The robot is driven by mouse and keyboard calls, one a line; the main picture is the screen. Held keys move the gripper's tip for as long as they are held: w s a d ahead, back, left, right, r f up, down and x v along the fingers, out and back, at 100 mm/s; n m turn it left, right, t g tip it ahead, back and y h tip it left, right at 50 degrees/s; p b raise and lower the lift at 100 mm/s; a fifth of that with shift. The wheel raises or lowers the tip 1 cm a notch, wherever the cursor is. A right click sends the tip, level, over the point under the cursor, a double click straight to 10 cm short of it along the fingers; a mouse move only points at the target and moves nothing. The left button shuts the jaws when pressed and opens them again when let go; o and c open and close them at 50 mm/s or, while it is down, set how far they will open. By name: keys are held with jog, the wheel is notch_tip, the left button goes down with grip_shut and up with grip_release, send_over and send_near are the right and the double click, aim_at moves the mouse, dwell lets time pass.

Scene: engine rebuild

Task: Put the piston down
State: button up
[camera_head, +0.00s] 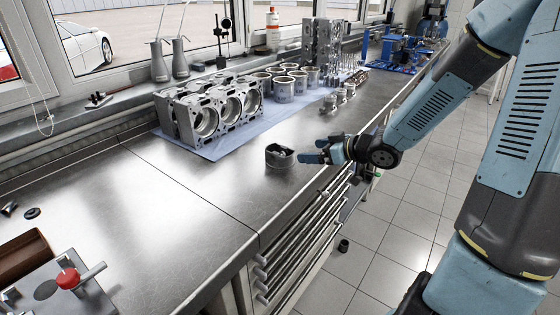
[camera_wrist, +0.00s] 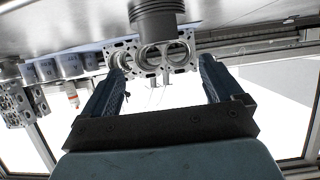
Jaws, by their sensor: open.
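The piston (camera_head: 279,156) is a short dark grey cylinder standing on the metal workbench (camera_head: 170,210) near its front edge. In the wrist view the piston (camera_wrist: 157,18) shows at the top, with ring grooves around it, beyond my fingertips. My gripper (camera_head: 322,150) is just to the right of the piston, low over the bench edge. In the wrist view its two blue fingers (camera_wrist: 163,80) are spread wide with nothing between them. The piston appears apart from the fingers.
An engine block (camera_head: 210,115) lies on a blue mat behind the piston, with several cylinder liners (camera_head: 285,85) beside it. Oil cans (camera_head: 158,62) stand on the windowsill. A fixture with a red knob (camera_head: 68,278) is at the lower left. The bench left of the piston is clear.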

aim_at(280, 151)
jog(key=shift+x, duration=6.85)
jog(key=shift+r, duration=0.1)
jog(key=shift+c, duration=0.2)
jog(key=shift+w, duration=0.1)
jog(key=c, duration=1.5)
